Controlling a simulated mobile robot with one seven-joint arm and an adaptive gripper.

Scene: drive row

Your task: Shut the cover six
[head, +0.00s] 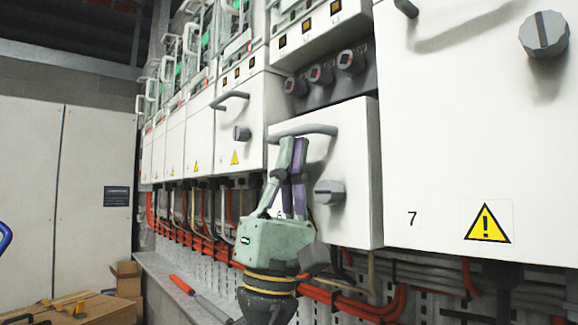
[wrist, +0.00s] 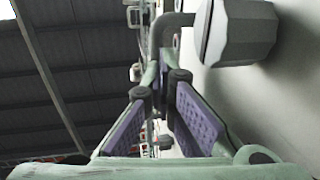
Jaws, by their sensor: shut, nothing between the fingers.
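Cover six (head: 350,160) is the white panel left of the one marked 7. Its own number is mostly hidden behind my gripper. It stands out from the row, with a dark recess above its top edge. It has a grey bar handle (head: 318,130) near the top and a grey knob (head: 329,192) lower down. My gripper (head: 293,142) is upright in front of the cover's left part, fingertips near the handle; I cannot tell whether they touch. In the wrist view, the shut, empty fingers (wrist: 165,80) point toward the handle (wrist: 168,28), beside the knob (wrist: 235,32).
Cover seven (head: 455,130) fills the right side. Several similar covers (head: 200,130) run away to the left. Dark round switches (head: 320,73) sit in the recess above cover six. Orange cables (head: 345,303) run below. Cardboard boxes (head: 128,280) stand at the far left.

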